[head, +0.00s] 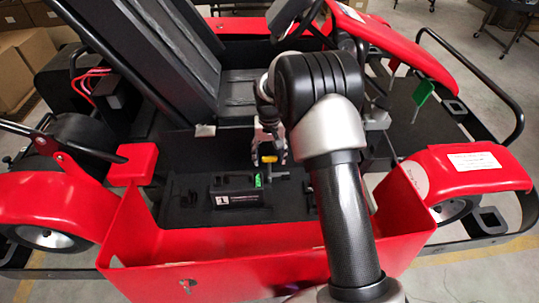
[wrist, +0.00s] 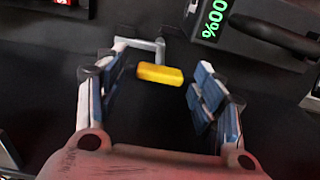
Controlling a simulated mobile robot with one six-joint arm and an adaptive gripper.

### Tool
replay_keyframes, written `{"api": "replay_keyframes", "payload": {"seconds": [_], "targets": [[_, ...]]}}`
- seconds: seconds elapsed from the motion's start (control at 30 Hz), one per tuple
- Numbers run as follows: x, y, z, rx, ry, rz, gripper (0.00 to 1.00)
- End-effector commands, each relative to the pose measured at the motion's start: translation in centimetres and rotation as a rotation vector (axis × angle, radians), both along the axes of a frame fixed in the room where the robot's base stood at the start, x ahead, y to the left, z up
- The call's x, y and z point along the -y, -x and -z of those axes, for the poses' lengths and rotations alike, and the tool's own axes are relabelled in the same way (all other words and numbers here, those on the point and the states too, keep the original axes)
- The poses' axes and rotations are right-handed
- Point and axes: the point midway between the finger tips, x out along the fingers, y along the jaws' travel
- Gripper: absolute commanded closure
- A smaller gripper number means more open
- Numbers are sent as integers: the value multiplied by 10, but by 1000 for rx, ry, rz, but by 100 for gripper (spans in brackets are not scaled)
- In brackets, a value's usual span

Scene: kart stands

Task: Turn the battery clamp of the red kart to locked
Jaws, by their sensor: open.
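The battery clamp has a yellow grip (wrist: 160,75) on a grey lever; in the head view the yellow grip (head: 268,159) shows just below my gripper (head: 270,143). In the wrist view my gripper (wrist: 162,60) is open, one finger on either side of the yellow grip, with a gap on both sides. Whether the fingertips are level with it in height, I cannot tell. The black battery (head: 236,194), labelled 1, lies in the kart's red side pod (head: 150,236). Its green 100% display (wrist: 214,20) shows at upper right in the wrist view.
The black seat (head: 165,60) stands behind the bay at left, and the steering wheel (head: 290,15) is above. The pod's red front wall rises before the battery. A green flag-like piece (head: 424,92) stands at right. Cardboard boxes (head: 22,60) are at the back left.

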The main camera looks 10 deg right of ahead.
Motion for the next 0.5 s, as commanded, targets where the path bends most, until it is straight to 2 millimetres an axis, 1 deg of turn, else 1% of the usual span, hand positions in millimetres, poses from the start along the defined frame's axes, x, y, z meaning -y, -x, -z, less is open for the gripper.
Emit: {"api": "replay_keyframes", "payload": {"seconds": [0.03,0.07,0.5], "targets": [[0,0,0,0,0,0,38],[0,0,0,0,0,0,40],[0,0,0,0,0,0,70]]}}
